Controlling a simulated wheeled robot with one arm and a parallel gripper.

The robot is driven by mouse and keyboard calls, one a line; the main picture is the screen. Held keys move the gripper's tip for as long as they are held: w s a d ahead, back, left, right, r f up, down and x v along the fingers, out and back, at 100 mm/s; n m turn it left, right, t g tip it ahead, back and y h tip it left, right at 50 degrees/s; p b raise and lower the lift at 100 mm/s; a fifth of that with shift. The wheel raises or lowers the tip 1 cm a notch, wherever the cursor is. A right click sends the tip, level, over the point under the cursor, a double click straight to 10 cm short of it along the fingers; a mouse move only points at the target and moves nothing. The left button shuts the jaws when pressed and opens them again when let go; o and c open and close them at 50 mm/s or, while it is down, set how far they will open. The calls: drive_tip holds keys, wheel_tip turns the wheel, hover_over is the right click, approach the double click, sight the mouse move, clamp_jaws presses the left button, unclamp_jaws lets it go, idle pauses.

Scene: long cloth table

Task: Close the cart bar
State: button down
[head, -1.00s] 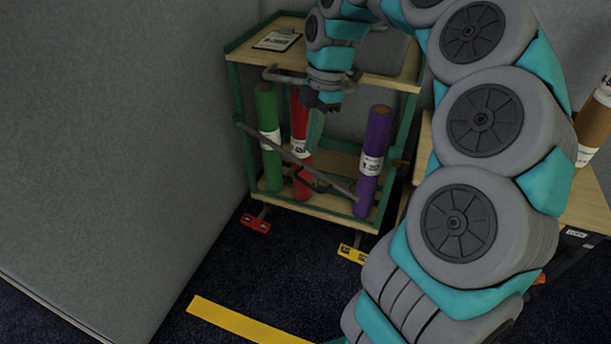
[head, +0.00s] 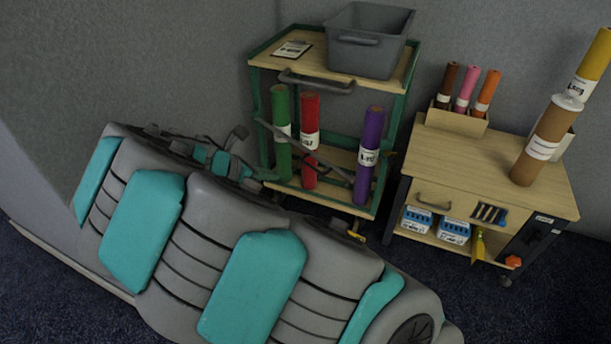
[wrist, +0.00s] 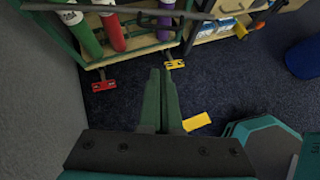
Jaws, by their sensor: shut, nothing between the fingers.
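The cart (head: 273,60) has a green frame and wooden shelves, and stands against the grey partition. Its dark grey bar (head: 330,168) slants across the front, high at the left post and lower toward the right, in front of the rolls. The bar also shows along the top of the wrist view (wrist: 130,11). My gripper (head: 268,175) is low in front of the cart's left side, partly hidden by my arm in the head view. In the wrist view my gripper (wrist: 160,72) has its green fingers together, empty, over the floor; I cannot tell its exact distance from the bar.
Green (head: 281,150), red (head: 309,165) and purple (head: 369,150) rolls stand in the cart. A grey bin (head: 368,50) sits on top. A wooden workbench (head: 470,165) stands close at right. In the wrist view, dark carpet (wrist: 240,75) lies open before the cart.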

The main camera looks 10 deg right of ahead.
drive_tip(key=w+d+r+x, duration=0.1)
drive_tip(key=r+x, duration=0.1)
drive_tip(key=x, duration=1)
drive_tip(key=shift+d, duration=0.35)
